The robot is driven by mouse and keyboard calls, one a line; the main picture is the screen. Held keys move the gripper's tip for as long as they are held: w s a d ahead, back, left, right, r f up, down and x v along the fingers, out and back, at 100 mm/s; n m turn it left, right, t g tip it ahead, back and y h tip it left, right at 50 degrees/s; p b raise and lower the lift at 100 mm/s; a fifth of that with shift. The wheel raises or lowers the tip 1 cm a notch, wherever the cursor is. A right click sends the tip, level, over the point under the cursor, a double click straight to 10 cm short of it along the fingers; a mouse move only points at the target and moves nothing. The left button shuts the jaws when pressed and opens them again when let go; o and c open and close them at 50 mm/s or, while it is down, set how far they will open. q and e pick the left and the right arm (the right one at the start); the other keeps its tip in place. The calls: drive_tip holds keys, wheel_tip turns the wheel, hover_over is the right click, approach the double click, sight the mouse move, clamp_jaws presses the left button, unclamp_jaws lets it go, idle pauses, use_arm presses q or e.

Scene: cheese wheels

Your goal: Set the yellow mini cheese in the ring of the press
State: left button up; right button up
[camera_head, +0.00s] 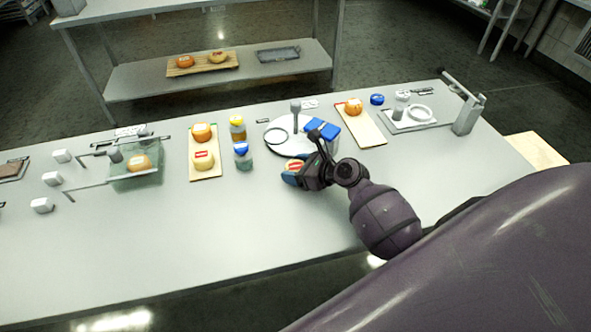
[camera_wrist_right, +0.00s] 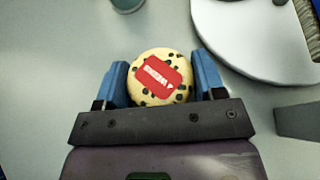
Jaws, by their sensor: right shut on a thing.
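My right gripper (camera_head: 293,170) is shut on a small round pale-yellow cheese (camera_head: 294,164) with dark specks and a red label. In the right wrist view the cheese (camera_wrist_right: 158,76) sits between the two blue fingers of the gripper (camera_wrist_right: 160,82), label facing the camera. It is over the grey table, in front of a round white plate; its height above the table is hard to tell. A white ring (camera_head: 420,113) lies on a light tray at the far right, beside a grey lever-armed stand (camera_head: 467,115) that looks like the press. My left gripper is out of view.
A board (camera_head: 361,128) with an orange cheese (camera_head: 353,107) lies between gripper and ring. Jars (camera_head: 242,156) stand left. The front table strip is clear.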

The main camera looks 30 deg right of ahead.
idle(0.3)
drive_tip(key=o, duration=1)
